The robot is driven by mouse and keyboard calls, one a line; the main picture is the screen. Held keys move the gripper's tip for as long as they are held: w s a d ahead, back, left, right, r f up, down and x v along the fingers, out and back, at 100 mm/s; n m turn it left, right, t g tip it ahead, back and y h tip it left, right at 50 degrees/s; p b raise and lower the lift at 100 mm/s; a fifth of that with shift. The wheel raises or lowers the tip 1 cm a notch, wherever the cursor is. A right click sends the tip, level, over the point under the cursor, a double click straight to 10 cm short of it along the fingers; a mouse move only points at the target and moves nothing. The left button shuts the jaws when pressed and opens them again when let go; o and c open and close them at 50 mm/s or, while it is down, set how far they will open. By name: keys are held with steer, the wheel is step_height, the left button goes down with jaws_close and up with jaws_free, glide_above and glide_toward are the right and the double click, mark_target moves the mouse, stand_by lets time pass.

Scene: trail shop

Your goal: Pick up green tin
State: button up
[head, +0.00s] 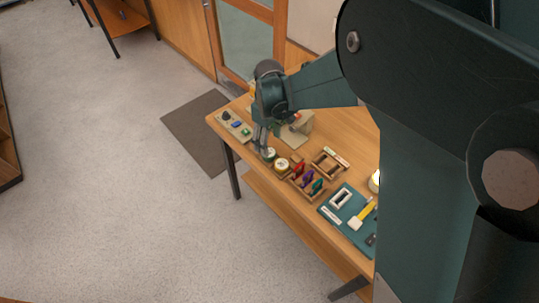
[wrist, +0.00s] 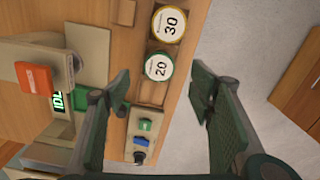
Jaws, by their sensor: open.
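The green tin (wrist: 160,67) is a round tin with a white lid marked "20" and a green rim. It stands on the wooden table beside a yellow-rimmed tin (wrist: 170,24) marked "30". In the head view the green tin (head: 269,153) is close to my gripper (head: 262,141), at the table's near edge, and is partly hidden by it. My gripper (wrist: 160,83) is open and empty in the wrist view, with one finger on each side of the picture. The green tin shows between and beyond the fingertips, apart from both.
A panel (wrist: 148,115) with green, blue and black controls lies near the green tin. A device with an orange part (wrist: 37,78) is at left. In the head view, a rack of coloured items (head: 307,181), a wooden frame (head: 329,164) and a teal mat (head: 338,217) stand farther along the table.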

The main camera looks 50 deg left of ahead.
mark_target(270, 153)
steer(key=shift+f, duration=1.3)
steer(key=shift+f, duration=0.15)
steer(key=shift+w+f, duration=0.1)
steer(key=shift+f, duration=2.35)
steer(key=c, duration=1)
